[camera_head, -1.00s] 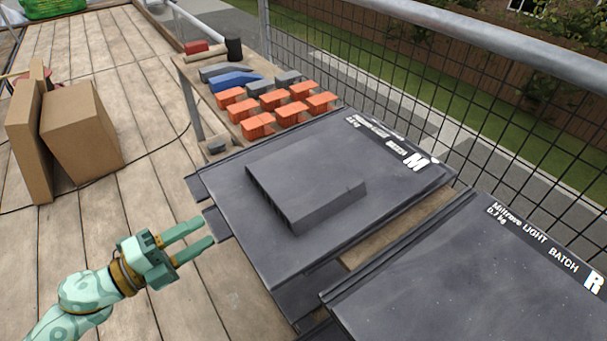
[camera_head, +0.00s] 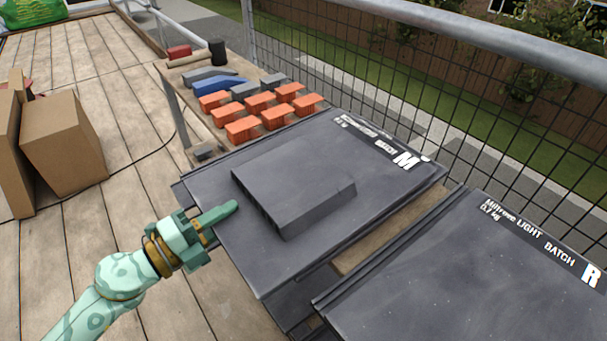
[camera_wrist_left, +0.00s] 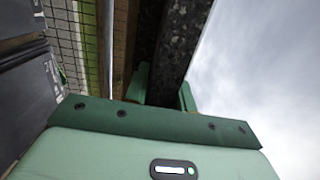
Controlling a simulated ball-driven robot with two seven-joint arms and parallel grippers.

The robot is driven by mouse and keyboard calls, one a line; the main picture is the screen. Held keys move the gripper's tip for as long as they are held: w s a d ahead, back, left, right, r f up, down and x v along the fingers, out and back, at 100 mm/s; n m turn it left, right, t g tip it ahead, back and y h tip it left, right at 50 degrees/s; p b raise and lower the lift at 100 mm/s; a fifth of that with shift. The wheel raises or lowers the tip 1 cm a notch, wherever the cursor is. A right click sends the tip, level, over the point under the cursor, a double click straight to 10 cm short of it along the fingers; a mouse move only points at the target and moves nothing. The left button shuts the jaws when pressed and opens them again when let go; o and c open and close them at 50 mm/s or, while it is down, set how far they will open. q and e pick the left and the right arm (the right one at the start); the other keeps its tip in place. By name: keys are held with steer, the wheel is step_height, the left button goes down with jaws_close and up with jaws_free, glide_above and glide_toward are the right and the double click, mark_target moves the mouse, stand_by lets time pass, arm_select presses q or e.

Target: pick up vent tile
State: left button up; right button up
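The vent tile (camera_head: 230,240) is a flat dark grey tile with a raised rectangular box (camera_head: 300,190) on top and a white "M" label at its far right corner. It lies on a stack. My left gripper (camera_head: 225,228) is at the tile's left edge, one finger above it and the other hidden below. In the left wrist view, a dark slab edge (camera_wrist_left: 180,60) runs between my two fingers (camera_wrist_left: 163,92). The fingers stand apart; contact with the tile is not clear. My right gripper is not in view.
A second dark tile marked "R" (camera_head: 480,270) lies to the right. Orange blocks (camera_head: 243,127) and a black-headed mallet (camera_head: 217,52) are on a wooden bench behind. Cardboard boxes (camera_head: 62,145) stand left. A mesh fence (camera_head: 430,110) runs along the far side.

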arm_select(q)
jaws_close()
stand_by(1.1)
